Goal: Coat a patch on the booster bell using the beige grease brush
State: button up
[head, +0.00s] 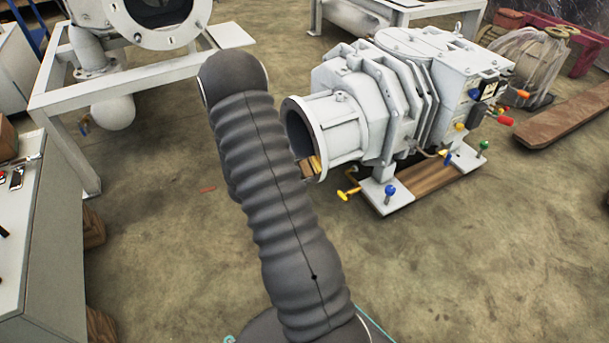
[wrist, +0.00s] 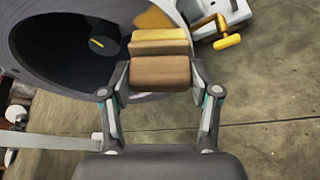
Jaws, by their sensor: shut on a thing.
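The booster bell (head: 342,112) is the white flanged pipe mouth on the left end of the large white pump, with a dark opening. In the wrist view its grey wall (wrist: 28,35) and dark inside fill the upper left. My gripper (wrist: 160,80) is shut on the beige grease brush (wrist: 160,72), a brown block with a yellowish front part. The brush also shows in the head view (head: 307,169), at the lower edge of the bell's mouth. It overlaps the bell's rim in the wrist view; I cannot tell whether they touch. My arm hides the gripper in the head view.
A yellow-handled valve (head: 348,194) sticks out below the bell; it also shows in the wrist view (wrist: 228,41). The pump stands on a wooden pallet (head: 432,188). A white frame (head: 60,105) stands at left, a grey cabinet (head: 50,225) nearer. Floor at lower right is clear.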

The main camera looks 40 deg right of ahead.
aim_at(314, 170)
jog(key=shift+w+d, duration=0.25)
jog(key=shift+w, duration=0.25)
jog(key=shift+a+r, duration=0.1)
jog(key=shift+r, duration=0.6)
jog(key=shift+s+a+b, duration=0.3)
jog(key=shift+s+b, duration=0.05)
jog(key=shift+s, duration=0.65)
jog(key=shift+s+a+b, duration=0.3)
jog(key=shift+s, duration=0.65)
jog(key=shift+a, duration=0.1)
jog(key=shift+w+a, duration=0.25)
jog(key=shift+a, duration=0.7)
jog(key=shift+w+a, duration=0.25)
jog(key=shift+a, duration=0.7)
jog(key=shift+w+a, duration=0.25)
jog(key=shift+a, duration=0.7)
jog(key=shift+a, duration=0.1)
jog(key=shift+w+a, duration=0.2)
jog(key=shift+a, duration=0.5)
jog(key=shift+w+a, duration=0.15)
jog(key=shift+a, duration=0.5)
